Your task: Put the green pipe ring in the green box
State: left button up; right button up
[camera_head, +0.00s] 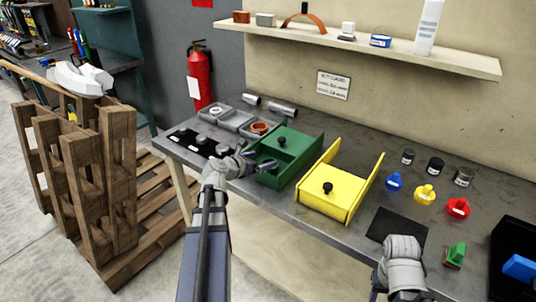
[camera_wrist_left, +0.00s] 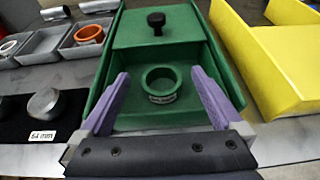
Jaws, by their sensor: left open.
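The green box (camera_head: 290,150) stands on the workbench, left of a yellow box. Its lid with a black knob (camera_wrist_left: 156,22) covers the far part, and the near part is open. The green pipe ring (camera_wrist_left: 162,84) is in the open near part, seemingly upright on the floor, with a pale label on its front. My left gripper (camera_head: 258,163) is open at the near side of the box. In the left wrist view its purple fingers (camera_wrist_left: 162,100) are on either side of the ring, with gaps. My right gripper (camera_head: 400,268) is at the bench's front; its fingers are mostly hidden.
The yellow box (camera_head: 335,190) is close on the right. Grey trays (camera_head: 236,120), one with an orange ring (camera_head: 261,128), stand behind left. A black mat (camera_head: 200,141) with grey parts lies left. Coloured knobbed pieces (camera_head: 425,194) and dark cans stand right.

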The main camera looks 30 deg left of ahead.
pick_arm(q)
jog(key=p+v, duration=0.2)
jog(key=v, duration=0.4)
jog(key=shift+s, duration=0.2)
dwell(0.9)
